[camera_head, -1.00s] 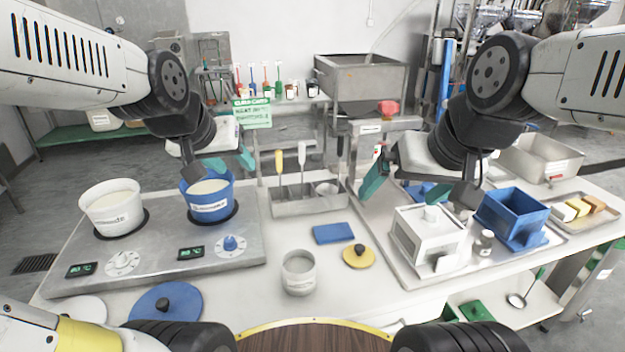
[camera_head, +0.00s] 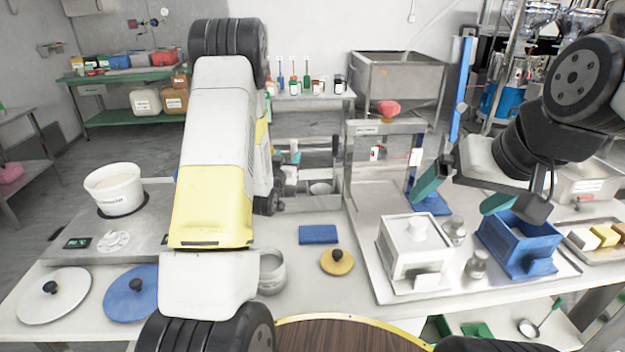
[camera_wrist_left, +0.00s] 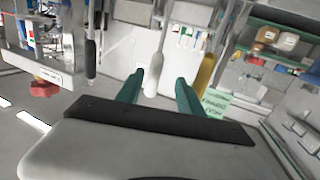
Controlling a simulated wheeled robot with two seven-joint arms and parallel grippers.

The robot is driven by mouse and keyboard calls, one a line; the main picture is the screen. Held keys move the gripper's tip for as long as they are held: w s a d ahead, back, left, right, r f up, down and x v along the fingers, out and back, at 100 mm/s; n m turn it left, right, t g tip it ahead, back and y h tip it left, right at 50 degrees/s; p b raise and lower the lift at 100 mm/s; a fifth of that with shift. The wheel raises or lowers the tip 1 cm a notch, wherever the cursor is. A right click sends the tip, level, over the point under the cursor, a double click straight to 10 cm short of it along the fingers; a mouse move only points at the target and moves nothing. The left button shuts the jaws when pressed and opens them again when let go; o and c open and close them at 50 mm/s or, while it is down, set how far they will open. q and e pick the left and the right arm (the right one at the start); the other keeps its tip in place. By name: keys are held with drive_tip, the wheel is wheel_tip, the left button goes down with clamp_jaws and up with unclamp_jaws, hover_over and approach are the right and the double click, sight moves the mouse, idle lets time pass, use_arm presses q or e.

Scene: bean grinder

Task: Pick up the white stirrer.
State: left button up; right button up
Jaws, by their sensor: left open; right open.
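The white stirrer (camera_wrist_left: 152,82) shows in the left wrist view, its pale handle seen between the two teal fingers of my left gripper (camera_wrist_left: 160,78). The fingers are open with a gap on both sides of the handle; I cannot tell how far the handle is in depth. A yellow-handled stirrer (camera_wrist_left: 206,70) is just right of the right finger. In the head view my left arm hides most of the left gripper and part of the grey stirrer holder (camera_head: 318,203).
A white lidded box (camera_head: 412,260) and a blue box (camera_head: 520,245) stand on the right tray. A blue pad (camera_head: 318,234), a yellow lid (camera_head: 337,262) and a grey cup (camera_head: 272,272) are on the table. A white pot (camera_head: 115,190) is on the left.

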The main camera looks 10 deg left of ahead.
use_arm(q)
drive_tip(key=shift+d+f+t, duration=0.15)
drive_tip(key=shift+f+t, duration=0.15)
drive_tip(key=shift+f, duration=0.45)
drive_tip(key=w, duration=0.7)
drive_tip(key=shift+w+d+f, duration=0.2)
drive_tip(key=shift+w+d, duration=0.15)
drive_tip(key=shift+d, duration=0.05)
clamp_jaws()
